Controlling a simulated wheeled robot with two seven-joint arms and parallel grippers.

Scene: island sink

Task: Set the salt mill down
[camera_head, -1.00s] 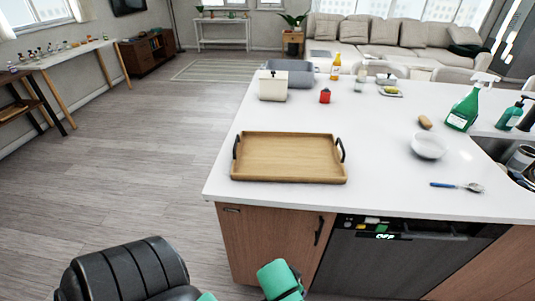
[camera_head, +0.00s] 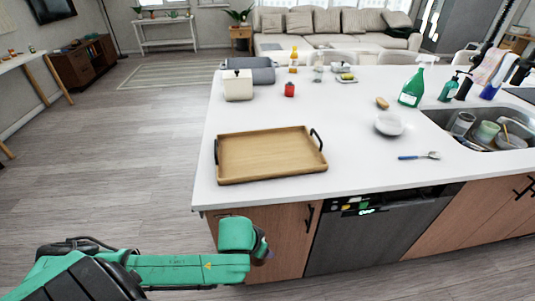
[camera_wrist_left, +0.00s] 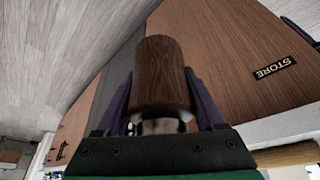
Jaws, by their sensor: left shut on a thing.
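The salt mill (camera_wrist_left: 160,72) shows in the left wrist view as a dark brown wooden cylinder with a metal band at its near end. My left gripper (camera_wrist_left: 160,105) is shut on it, one finger on each side. In the head view my left gripper (camera_head: 262,247) is in front of the island's cabinet, below the countertop's front edge; the mill cannot be made out there. My right gripper is in neither view.
A wooden tray (camera_head: 266,157) with black handles lies empty near the front left of the white countertop (camera_head: 345,165). A red item (camera_head: 289,90) and white canister (camera_head: 237,86) are behind. Bare counter surrounds the tray.

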